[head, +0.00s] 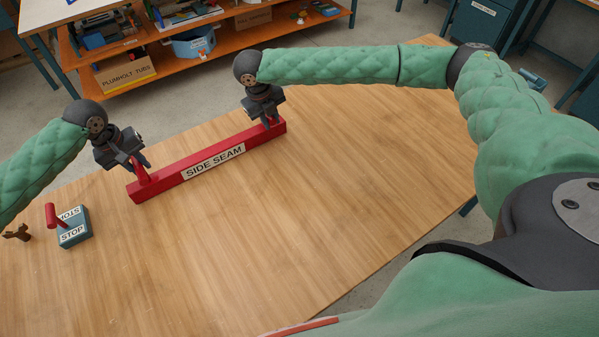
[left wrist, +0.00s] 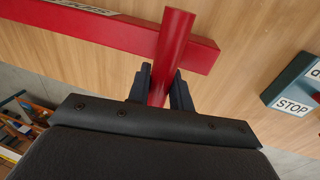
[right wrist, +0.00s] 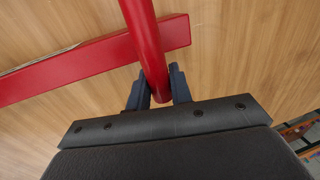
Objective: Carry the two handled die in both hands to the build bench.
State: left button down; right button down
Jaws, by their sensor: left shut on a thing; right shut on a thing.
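The red two-handled die (head: 200,165), a long bar labelled SIDE SEAM, is over the wooden bench top near its far edge. Whether it rests on the wood or hangs just above it I cannot tell. My left gripper (head: 138,168) is shut on the die's left handle; in the left wrist view the red handle (left wrist: 174,50) runs between the fingers (left wrist: 160,88). My right gripper (head: 270,120) is shut on the right handle; in the right wrist view that handle (right wrist: 145,45) sits between the fingers (right wrist: 158,90).
A blue STOP block (head: 75,235) with a red handle is on the bench (head: 270,240) at left, beside a small brown piece (head: 17,232). The bench's middle and front are clear. An orange shelf (head: 220,45) with a cardboard box (head: 126,76) and blue bin (head: 193,47) stands beyond.

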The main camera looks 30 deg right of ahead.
pick_arm(q)
jog(key=c, duration=1.3)
grip_release()
pick_arm(e)
jog(key=c, duration=1.3)
grip_release()
pick_arm(q)
jog(key=shift+o, duration=0.2)
jog(key=shift+s, duration=0.1)
pick_arm(e)
jog(key=shift+o, duration=0.2)
jog(key=shift+s, duration=0.1)
pick_arm(q)
jog(key=shift+r, duration=0.1)
pick_arm(e)
jog(key=shift+a+r, duration=0.1)
jog(key=shift+r, duration=0.35)
pick_arm(q)
notch_tip(320, 180, up, 12)
jog(key=a, duration=0.2)
jog(key=shift+s+a+f, duration=0.15)
jog(key=shift+a+f, duration=0.05)
jog(key=shift+f, duration=0.05)
pick_arm(e)
notch_tip(320, 180, up, 11)
jog(key=a, duration=0.2)
jog(key=shift+s+f, duration=0.1)
